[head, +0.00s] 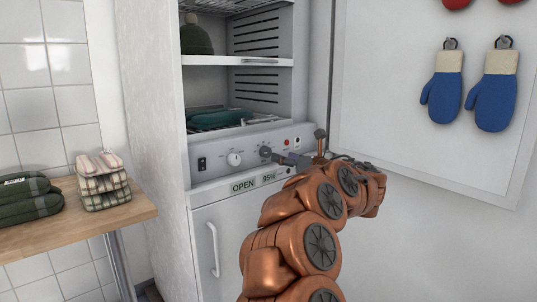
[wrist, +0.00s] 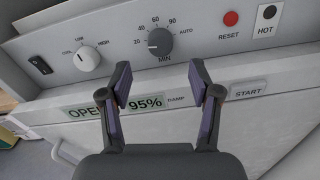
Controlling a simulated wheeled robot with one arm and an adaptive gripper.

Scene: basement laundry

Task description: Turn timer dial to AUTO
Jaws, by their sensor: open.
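The timer dial (wrist: 160,42) is a dark grey round knob on the light grey control panel, with "MIN" below it. Numbers arc over its left and top, and "AUTO" is printed to its right. The dial also shows in the head view (head: 265,152), just left of my gripper. My gripper (wrist: 160,86) is open and empty. In the wrist view its two fingers stand apart below the dial, with the dial centred between and beyond their tips. No contact with the dial shows.
A white knob (wrist: 87,59) marked LOW and HIGH and a black switch (wrist: 40,65) are left of the dial. A red RESET button (wrist: 231,18), HOT lamp (wrist: 269,12) and START button (wrist: 248,90) are right. The open cabinet door (head: 430,130) holds blue mittens (head: 494,92).

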